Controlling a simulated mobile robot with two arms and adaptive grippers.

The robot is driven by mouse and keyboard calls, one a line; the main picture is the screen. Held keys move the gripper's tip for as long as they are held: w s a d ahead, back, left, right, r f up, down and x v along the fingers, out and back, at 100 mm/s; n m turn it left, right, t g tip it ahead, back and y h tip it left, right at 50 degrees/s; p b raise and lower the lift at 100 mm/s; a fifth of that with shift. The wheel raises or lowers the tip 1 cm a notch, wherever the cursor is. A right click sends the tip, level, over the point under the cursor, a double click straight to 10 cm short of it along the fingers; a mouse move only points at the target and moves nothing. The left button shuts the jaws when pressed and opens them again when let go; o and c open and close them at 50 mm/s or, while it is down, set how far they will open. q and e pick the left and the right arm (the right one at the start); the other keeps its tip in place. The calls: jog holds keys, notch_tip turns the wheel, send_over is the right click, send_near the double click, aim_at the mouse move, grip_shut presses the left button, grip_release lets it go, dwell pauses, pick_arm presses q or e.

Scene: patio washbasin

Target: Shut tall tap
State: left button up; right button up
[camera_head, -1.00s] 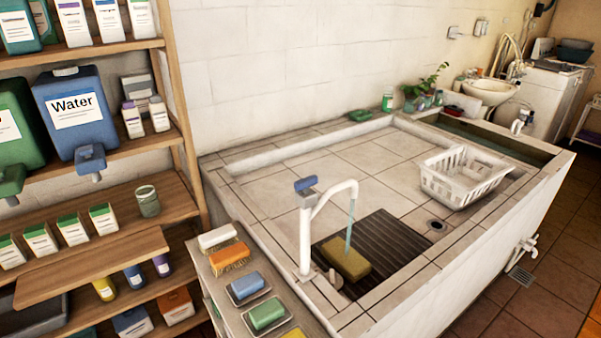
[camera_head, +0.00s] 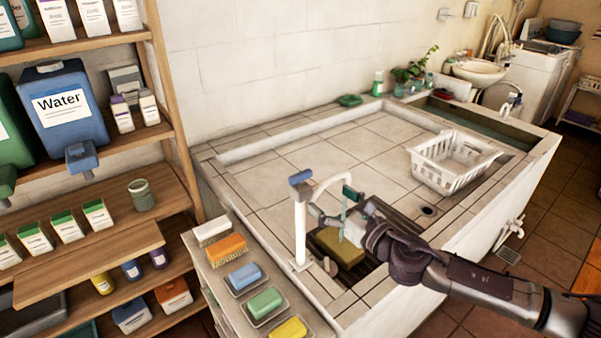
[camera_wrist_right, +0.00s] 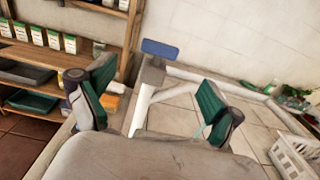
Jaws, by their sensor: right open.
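The tall white tap (camera_head: 301,232) stands upright at the near left corner of the washbasin, with a blue handle (camera_head: 300,178) on top. In the right wrist view the blue handle (camera_wrist_right: 165,48) sits beyond and between the fingers, with the tap's pale neck below it. My right gripper (camera_head: 332,205) is open and empty, just right of the tap, in front of its curved spout. In the wrist view its two green-padded fingers (camera_wrist_right: 155,95) are wide apart. The gripper hides part of the spout and the place where water was running. My left gripper is not in view.
A yellow sponge (camera_head: 340,246) lies on the dark slatted mat below the spout. Soap bars (camera_head: 265,302) line the ledge left of the tap. A white basket (camera_head: 450,165) stands in the basin. Wooden shelves with a blue water container (camera_head: 68,110) stand at left.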

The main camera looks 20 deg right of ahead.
aim_at(303, 178)
jog(key=p+x, duration=0.2)
jog(key=x, duration=0.8)
jog(key=shift+w, duration=0.1)
jog(key=shift+w+a+p, duration=0.25)
jog(key=shift+w+p, duration=0.05)
jog(key=shift+w, duration=0.3)
jog(key=c, duration=1.2)
